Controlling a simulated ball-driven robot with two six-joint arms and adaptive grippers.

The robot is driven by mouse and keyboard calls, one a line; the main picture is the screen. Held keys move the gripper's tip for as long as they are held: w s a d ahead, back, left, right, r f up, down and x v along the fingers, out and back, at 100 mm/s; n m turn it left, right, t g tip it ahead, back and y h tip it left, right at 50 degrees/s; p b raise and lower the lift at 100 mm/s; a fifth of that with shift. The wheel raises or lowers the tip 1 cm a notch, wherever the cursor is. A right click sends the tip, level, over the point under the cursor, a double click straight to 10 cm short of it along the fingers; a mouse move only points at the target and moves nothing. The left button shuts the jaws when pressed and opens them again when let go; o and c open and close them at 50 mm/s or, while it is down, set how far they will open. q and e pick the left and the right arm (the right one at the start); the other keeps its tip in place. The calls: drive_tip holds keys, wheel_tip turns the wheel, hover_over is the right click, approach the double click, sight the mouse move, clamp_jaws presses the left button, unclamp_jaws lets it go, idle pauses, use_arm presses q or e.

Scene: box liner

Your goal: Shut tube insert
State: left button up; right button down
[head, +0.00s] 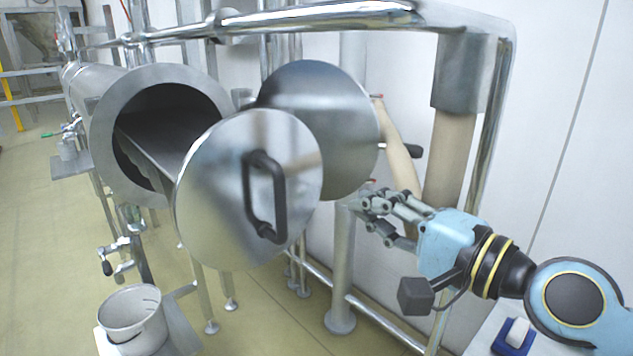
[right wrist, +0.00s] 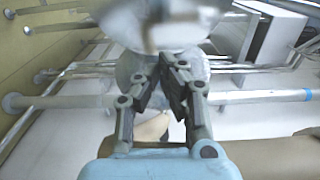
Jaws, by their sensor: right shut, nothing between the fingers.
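The tube insert's round steel front plate (head: 212,205) stands out in front of the open tube (head: 102,145), with a black bar handle (head: 279,205) on its face. A long grey tray (head: 155,142) runs from behind the plate into the dark tube mouth. A second round steel disc, like a lid (head: 325,105), stands behind and right of the plate. My right gripper (head: 364,206) is shut and empty, to the right of the handle and apart from it. In the right wrist view its fingers (right wrist: 173,62) meet below a blurred shiny surface. My left gripper is not in view.
A white bucket (head: 133,318) stands at the lower left, below the tube. Steel pipes and a frame post (head: 490,120) rise behind my right arm. A blue and white object (head: 514,337) lies at the lower right. The floor (head: 45,250) at left is clear.

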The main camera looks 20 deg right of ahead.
sight(306, 179)
drive_tip(key=p+x, duration=0.1)
drive_tip(key=x, duration=0.8)
drive_tip(key=shift+w, duration=0.2)
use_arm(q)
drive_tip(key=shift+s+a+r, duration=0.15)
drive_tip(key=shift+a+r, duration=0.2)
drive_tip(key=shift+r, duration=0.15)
use_arm(e)
drive_tip(key=shift+w+a, duration=0.2)
drive_tip(key=shift+w, duration=0.2)
